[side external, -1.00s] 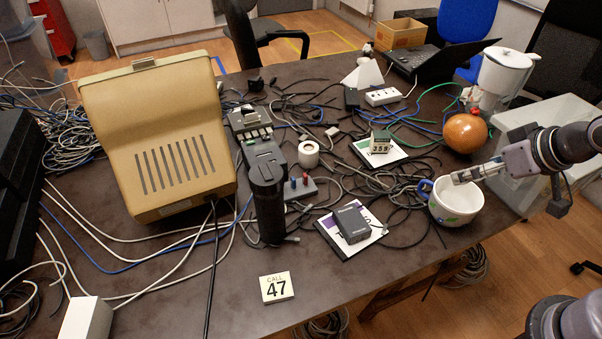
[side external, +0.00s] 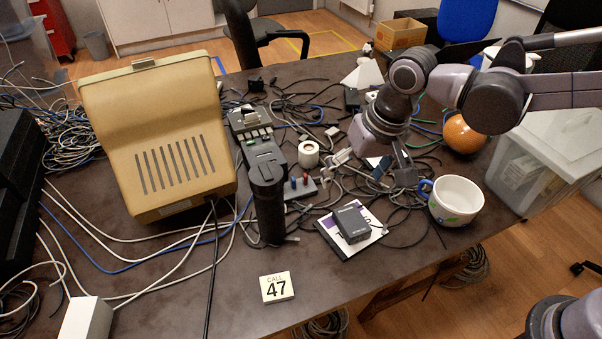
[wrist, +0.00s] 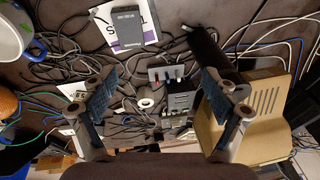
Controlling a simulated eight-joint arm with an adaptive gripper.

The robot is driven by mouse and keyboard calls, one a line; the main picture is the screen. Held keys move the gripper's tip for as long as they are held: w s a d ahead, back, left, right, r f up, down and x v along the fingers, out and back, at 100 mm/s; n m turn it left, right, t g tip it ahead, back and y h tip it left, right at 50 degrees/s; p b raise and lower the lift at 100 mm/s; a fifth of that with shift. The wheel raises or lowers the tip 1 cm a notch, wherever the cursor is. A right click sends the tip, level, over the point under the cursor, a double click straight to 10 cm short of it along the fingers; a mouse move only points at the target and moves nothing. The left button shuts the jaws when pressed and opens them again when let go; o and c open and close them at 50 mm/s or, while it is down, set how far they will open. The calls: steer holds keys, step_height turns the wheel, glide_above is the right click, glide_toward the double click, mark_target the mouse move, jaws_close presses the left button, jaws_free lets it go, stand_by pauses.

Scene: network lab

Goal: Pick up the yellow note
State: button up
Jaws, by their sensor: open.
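A small pale cream-yellow note block (side external: 277,287) marked "CALL 47" lies flat near the table's front edge in the side view. I see no other yellow note, and this one does not show in the wrist view. My gripper (side external: 372,168) is open and empty above the cables in the middle right of the table, well behind and to the right of the note. In the wrist view both fingers of my gripper (wrist: 158,92) are spread apart with nothing held between them.
A beige case (side external: 160,140) and a dark upright cylinder (side external: 268,205) stand behind the note. A dark box on a booklet (side external: 352,224) and a white mug (side external: 456,200) are to its right. A white block (side external: 86,320) is at left. The tabletop around the note is bare.

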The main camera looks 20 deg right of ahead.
steer(key=a+f+g, duration=0.1)
steer(key=a+f, duration=0.4)
steer(key=a, duration=0.5)
steer(key=g+h, duration=0.1)
glide_above(276, 284)
step_height(276, 284, down, 5)
steer(key=shift+m, duration=0.4)
step_height(276, 284, down, 11)
steer(key=shift+r, duration=0.1)
steer(key=shift+c, duration=0.3)
steer(key=c, duration=1.3)
